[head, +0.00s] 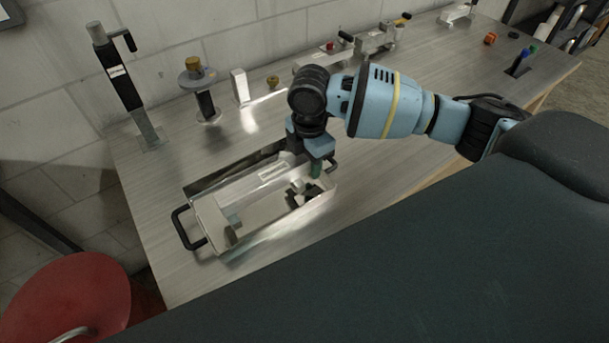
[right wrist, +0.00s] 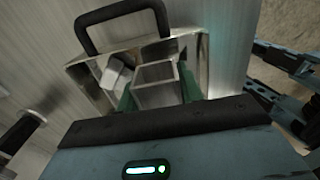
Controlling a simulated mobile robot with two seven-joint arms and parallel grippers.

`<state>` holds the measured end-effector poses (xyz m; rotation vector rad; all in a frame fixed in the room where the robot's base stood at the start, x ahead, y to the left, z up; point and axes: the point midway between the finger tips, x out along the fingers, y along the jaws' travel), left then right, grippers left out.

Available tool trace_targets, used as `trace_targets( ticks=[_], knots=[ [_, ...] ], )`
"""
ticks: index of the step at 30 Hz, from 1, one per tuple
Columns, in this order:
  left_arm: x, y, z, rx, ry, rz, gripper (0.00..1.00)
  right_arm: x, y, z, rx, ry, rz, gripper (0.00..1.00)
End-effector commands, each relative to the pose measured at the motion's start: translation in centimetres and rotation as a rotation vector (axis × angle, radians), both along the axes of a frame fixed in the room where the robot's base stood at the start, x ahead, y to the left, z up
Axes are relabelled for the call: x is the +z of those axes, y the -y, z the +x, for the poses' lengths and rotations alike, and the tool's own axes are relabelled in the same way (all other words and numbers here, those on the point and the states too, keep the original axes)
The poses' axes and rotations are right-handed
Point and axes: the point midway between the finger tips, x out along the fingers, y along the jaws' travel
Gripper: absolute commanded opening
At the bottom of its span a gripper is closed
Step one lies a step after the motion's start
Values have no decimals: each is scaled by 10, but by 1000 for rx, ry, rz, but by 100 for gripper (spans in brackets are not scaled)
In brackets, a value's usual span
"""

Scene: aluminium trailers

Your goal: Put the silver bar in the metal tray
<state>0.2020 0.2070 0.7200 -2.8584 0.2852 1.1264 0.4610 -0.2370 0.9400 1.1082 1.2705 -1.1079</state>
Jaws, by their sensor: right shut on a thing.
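The metal tray (head: 212,222) is a shallow silver box with black handles at its ends, standing on the workbench. My right gripper (head: 314,170) points down into its right end in the head view. In the right wrist view its green fingers are shut on the silver bar (right wrist: 155,84), a square hollow piece whose open end faces the camera. The bar is within the tray's outline (right wrist: 88,72); I cannot tell whether it touches the floor. Another silver piece (right wrist: 115,74) lies in the tray beside it. My left gripper is not in view.
Behind the tray stand a tall black clamp-like tool (head: 120,82), a post with a brass knob (head: 202,92) and a small silver block (head: 240,86). A metal fixture (head: 372,40) is farther back. A red stool (head: 68,298) is at lower left.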

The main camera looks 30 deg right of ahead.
Motion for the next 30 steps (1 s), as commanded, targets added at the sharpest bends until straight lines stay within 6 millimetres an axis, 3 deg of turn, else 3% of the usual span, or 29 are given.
trace_targets(
  ticks=[4,13,27,28,30],
  knots=[
    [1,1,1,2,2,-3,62,-3,-1,1,0,2,1,2],
    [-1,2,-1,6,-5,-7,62,-44,0,0,1,2,0,2],
    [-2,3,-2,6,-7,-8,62,-51,-1,1,1,3,1,2],
    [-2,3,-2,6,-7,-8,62,-52,0,0,1,2,0,38],
    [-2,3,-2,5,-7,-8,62,-52,0,0,1,2,-1,47]
  ],
)
